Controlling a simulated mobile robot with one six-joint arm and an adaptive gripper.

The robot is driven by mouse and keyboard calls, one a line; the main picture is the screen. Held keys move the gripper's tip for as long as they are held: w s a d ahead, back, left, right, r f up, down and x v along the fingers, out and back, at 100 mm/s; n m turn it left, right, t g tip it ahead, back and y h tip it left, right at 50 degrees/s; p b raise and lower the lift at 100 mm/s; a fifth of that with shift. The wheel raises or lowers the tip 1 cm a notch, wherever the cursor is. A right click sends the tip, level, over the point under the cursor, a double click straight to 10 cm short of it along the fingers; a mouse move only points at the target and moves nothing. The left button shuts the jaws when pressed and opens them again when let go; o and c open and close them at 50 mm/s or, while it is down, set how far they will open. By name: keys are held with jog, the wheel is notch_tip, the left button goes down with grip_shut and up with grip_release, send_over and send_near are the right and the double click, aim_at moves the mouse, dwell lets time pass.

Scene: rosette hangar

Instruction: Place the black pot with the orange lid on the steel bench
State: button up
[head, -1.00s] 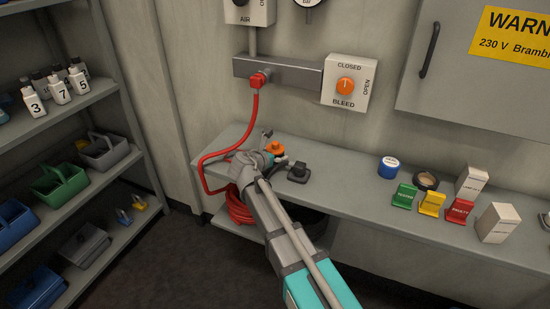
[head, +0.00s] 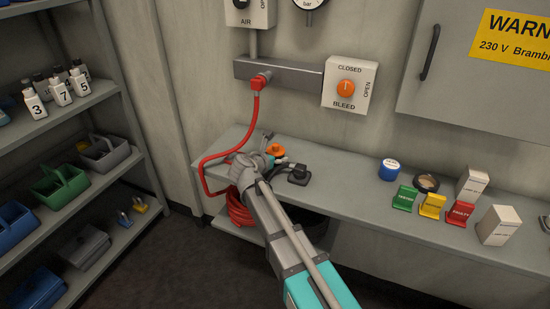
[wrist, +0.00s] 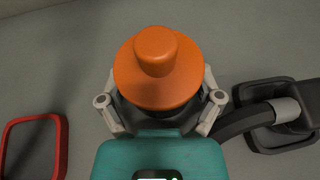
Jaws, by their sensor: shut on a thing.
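The pot's orange lid (wrist: 158,78) fills the middle of the wrist view, with its dark body mostly hidden beneath. My gripper (wrist: 160,105) has a finger on each side of the pot and is shut on it. In the head view the orange lid (head: 276,150) shows just beyond my gripper (head: 268,156), over the left part of the steel bench (head: 340,192). The pot appears upright. Its base is hidden, so I cannot tell whether it touches the bench top.
A black device with a grey-banded cable (wrist: 280,113) lies close on the right. A red hose (head: 215,160) loops on the left. A blue tin (head: 389,169), coloured tags and white boxes stand farther right. Bench space between the black device and the tin is clear.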

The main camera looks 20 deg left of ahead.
aim_at(274, 150)
jog(key=shift+r, duration=0.15)
notch_tip(274, 150, up, 3)
jog(key=p, duration=0.3)
jog(key=s+d+r+p, duration=0.3)
jog(key=s+r+p, duration=0.6)
jog(key=s, duration=0.4)
jog(key=shift+s+r+p, duration=0.35)
jog(key=shift+p, duration=0.15)
jog(key=shift+r, duration=0.15)
notch_tip(274, 150, up, 2)
jog(key=shift+r+p, duration=0.1)
jog(key=shift+p, duration=1.1)
